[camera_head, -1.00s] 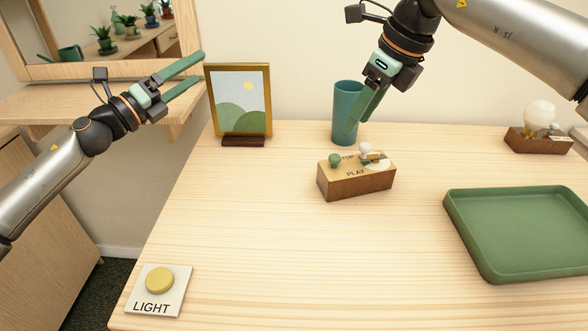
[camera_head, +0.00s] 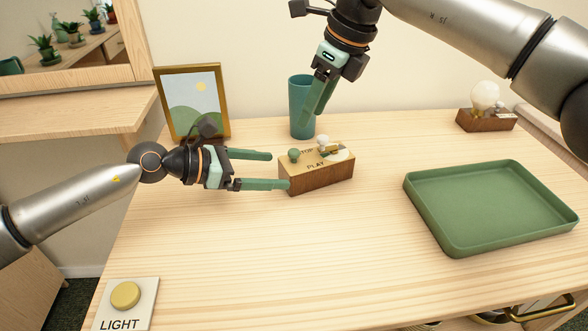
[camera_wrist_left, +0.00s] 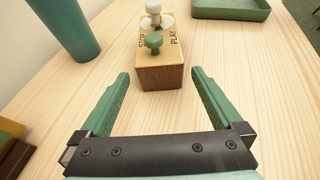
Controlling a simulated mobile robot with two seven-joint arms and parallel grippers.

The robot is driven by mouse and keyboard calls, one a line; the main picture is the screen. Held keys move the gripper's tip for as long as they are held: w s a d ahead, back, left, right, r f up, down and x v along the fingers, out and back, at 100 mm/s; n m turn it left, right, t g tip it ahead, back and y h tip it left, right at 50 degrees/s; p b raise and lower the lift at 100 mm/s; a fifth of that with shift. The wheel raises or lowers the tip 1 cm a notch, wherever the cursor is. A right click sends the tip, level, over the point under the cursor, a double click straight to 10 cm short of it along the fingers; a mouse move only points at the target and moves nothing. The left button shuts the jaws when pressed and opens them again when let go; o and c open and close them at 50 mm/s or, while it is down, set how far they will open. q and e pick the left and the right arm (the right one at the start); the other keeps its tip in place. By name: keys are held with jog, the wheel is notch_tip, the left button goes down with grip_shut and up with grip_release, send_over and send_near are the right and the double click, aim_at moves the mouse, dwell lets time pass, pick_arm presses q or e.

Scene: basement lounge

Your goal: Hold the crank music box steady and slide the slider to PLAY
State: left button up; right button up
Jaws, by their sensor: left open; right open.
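The crank music box (camera_head: 318,174) is a small wooden block on the table, its top lettered STOP and PLAY. A green knob (camera_head: 294,155) stands at its left end and a white-topped piece (camera_head: 324,143) at its far side; both also show in the left wrist view, the green knob (camera_wrist_left: 153,42) nearer. Which of these is the slider I cannot tell for sure. My left gripper (camera_head: 280,170) is open, its fingers level and pointing at the box's left end. In the left wrist view the box (camera_wrist_left: 160,76) lies ahead between the open fingers (camera_wrist_left: 160,78). My right gripper (camera_head: 314,108) is open above and behind the box, in front of the teal cup.
A teal cup (camera_head: 299,92) stands behind the box, and a framed picture (camera_head: 192,93) at the back left. A green tray (camera_head: 490,245) lies right. A bulb on a wooden base (camera_head: 486,122) is at back right. A LIGHT button (camera_head: 125,296) is front left. The front middle is clear.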

aim_at(309, 172)
pick_arm(q)
jog(key=x, duration=1)
jog(key=shift+c, duration=0.2)
